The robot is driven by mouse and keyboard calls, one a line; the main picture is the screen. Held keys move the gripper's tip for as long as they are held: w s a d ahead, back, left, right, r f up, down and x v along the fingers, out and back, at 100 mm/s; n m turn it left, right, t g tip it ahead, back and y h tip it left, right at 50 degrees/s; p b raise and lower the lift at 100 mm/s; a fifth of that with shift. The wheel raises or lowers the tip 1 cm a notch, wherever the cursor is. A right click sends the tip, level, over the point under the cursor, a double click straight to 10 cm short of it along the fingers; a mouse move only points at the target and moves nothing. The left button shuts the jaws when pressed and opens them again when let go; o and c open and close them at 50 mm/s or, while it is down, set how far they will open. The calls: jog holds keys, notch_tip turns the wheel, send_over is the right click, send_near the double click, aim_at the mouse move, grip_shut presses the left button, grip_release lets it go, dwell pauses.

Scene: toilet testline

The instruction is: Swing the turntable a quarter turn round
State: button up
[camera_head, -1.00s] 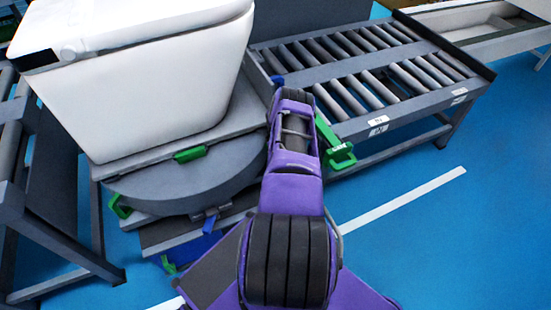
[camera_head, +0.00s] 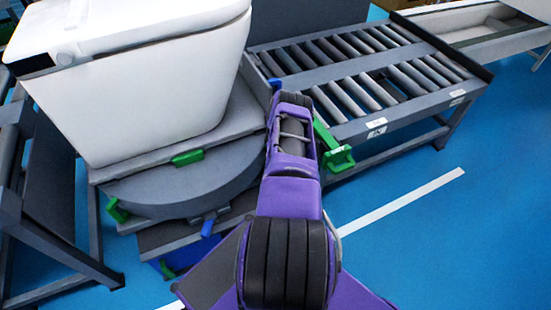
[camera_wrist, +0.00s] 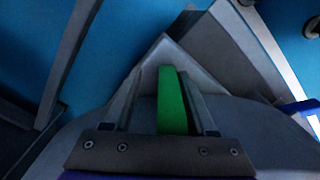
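The turntable is a grey round disc (camera_head: 170,195) under a square grey plate, with a white toilet (camera_head: 150,95) standing on it. A green block (camera_head: 187,157) sits on the plate's front edge, and another green piece (camera_head: 117,211) on the left rim. In the head view my purple arm hides my gripper. In the wrist view my gripper (camera_wrist: 163,80) has its fingers on either side of a green bar (camera_wrist: 172,100) by a plate corner. A gap shows left of the bar; the right finger is close to it.
A roller conveyor (camera_head: 365,85) stands right of the turntable, with a green bracket (camera_head: 338,157) on its near corner. A dark frame (camera_head: 55,240) stands at the left. The blue floor (camera_head: 470,235) at the front right is clear.

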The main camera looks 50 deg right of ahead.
notch_tip(320, 180, up, 17)
jog(key=p, duration=0.3)
jog(key=shift+r, duration=0.2)
dwell(0.6)
